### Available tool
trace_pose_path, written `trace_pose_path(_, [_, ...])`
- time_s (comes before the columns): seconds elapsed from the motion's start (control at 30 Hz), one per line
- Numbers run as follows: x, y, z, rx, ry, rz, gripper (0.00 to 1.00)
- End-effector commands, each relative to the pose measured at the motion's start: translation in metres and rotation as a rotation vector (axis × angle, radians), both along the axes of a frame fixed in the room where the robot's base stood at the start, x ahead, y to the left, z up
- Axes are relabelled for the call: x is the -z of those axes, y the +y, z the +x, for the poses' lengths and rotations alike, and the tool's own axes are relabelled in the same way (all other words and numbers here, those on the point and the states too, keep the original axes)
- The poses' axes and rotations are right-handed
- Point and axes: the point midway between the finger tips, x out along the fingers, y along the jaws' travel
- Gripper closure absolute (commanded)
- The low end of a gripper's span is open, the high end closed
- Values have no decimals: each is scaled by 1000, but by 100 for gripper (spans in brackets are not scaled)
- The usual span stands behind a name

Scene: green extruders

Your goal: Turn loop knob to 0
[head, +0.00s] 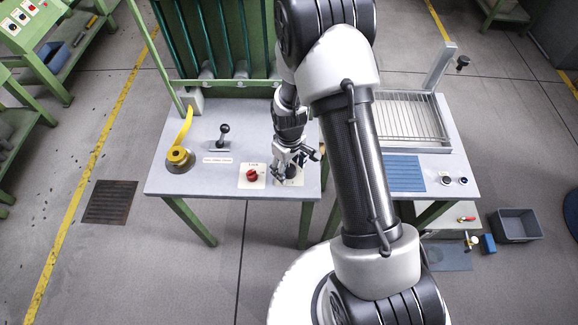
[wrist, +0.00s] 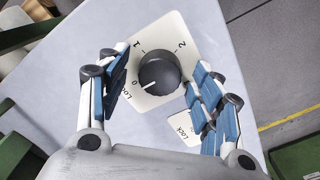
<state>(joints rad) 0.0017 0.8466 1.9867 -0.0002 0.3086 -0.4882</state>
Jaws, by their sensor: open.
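The loop knob is a round black knob (wrist: 158,72) on a white plate (wrist: 180,32) marked 0, 1 and 2, seen in the wrist view. Its white pointer line points to the lower left, at or close to the 0 mark. My gripper (wrist: 161,66) is open, with one blue-padded finger on each side of the knob. A gap shows between the knob and each finger. In the head view my gripper (head: 295,158) is above the knob's plate on the grey table (head: 210,125) and partly covers it.
A red knob (head: 252,175) on a white plate sits just left of the loop knob. A black-handled lever (head: 224,132) and a yellow-topped round part (head: 179,157) stand further left. Green posts rise at the table's back. A second table with metal slats (head: 412,122) is at right.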

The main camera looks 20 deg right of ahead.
Motion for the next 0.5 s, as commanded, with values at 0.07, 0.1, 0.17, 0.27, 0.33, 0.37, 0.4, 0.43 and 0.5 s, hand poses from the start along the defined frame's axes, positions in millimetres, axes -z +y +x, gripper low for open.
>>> trace_pose_path(0.07, [-1,0,0,0,-1,0,40])
trace_pose_path(0.1, [-3,0,1,0,-1,0,40])
trace_pose_path(0.17, [-9,0,1,0,-2,0,40])
trace_pose_path(0.27, [-24,0,1,0,-4,0,40])
trace_pose_path(0.33, [-39,0,2,0,-7,0,40])
trace_pose_path(0.37, [-46,0,2,0,-6,0,40])
trace_pose_path(0.4, [-55,0,2,0,-7,0,40])
trace_pose_path(0.43, [-62,0,2,0,-7,0,40])
trace_pose_path(0.5, [-76,0,1,0,-6,0,40])
